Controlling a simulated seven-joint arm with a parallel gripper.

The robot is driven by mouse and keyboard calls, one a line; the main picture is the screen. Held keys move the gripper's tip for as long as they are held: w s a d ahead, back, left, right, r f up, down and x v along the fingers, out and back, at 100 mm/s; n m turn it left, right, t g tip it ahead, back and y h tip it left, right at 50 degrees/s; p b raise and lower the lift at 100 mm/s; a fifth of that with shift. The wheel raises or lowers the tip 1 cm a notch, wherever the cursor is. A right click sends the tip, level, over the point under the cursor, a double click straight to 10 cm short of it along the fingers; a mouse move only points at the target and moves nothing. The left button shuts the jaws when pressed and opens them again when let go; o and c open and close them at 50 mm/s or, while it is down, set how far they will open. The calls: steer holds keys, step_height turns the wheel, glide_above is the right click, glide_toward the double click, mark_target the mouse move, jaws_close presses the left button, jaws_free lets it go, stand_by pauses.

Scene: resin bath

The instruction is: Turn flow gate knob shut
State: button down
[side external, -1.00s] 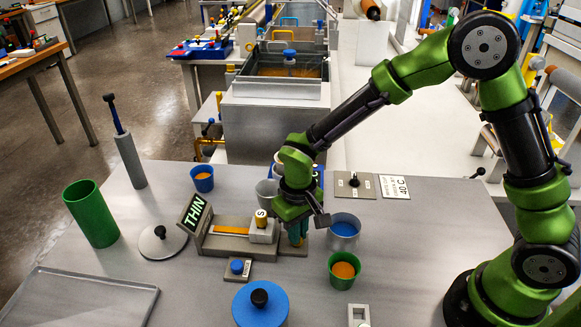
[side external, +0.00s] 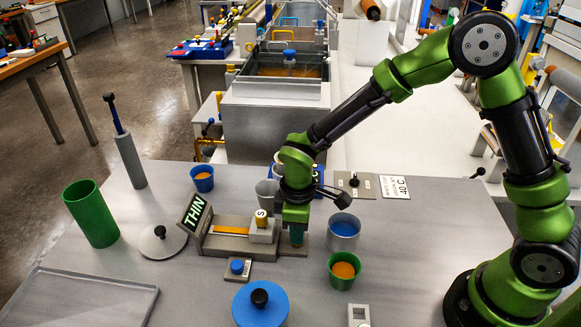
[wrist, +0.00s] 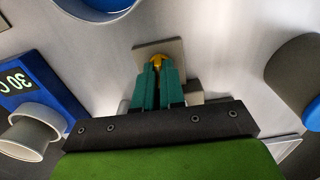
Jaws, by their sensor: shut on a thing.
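The device with the THIN sign (side external: 195,213) stands on the table with a grey base and an orange channel (side external: 231,230). A pale block with a yellow top marked S (side external: 261,217) sits on it, just left of my gripper. My gripper (side external: 297,238) points down at the right end of the base. In the wrist view my teal fingers (wrist: 158,82) are shut on a yellow knob (wrist: 157,59), which I take to be the flow gate knob. The knob stands over a grey square plate (wrist: 172,48). In the side view my gripper hides this knob.
A metal cup of blue liquid (side external: 344,242) and a green cup of orange liquid (side external: 343,281) stand close on the right. A grey cup (side external: 267,193) is just behind. A small blue-knobbed box (side external: 237,270) and a blue lid (side external: 260,312) are in front.

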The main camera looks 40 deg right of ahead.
steer(key=shift+r+n, duration=0.1)
steer(key=shift+n, duration=0.2)
steer(key=c, duration=1.2)
jaws_free()
step_height(320, 180, up, 17)
steer(key=shift+f, duration=0.1)
steer(key=s+d+r+m+t, duration=0.1)
steer(key=s+d+m+t, duration=0.1)
steer(key=s+d+m, duration=0.2)
steer(key=s+d+r+m+t+y, duration=0.1)
steer(key=s+d+r+m+t, duration=0.1)
steer(key=s+d+m, duration=0.2)
steer(key=s+d+r+m+t+y, duration=0.1)
steer(key=s+d+r+m+t, duration=0.1)
steer(key=s+d+m+t, duration=0.1)
steer(key=shift+s+d+r+m, duration=0.1)
steer(key=shift+s+d+m, duration=0.35)
steer(key=shift+s+m, duration=0.15)
steer(key=shift+s+d+m, duration=0.4)
steer(key=shift+s+m, duration=0.1)
steer(key=shift+s, duration=0.15)
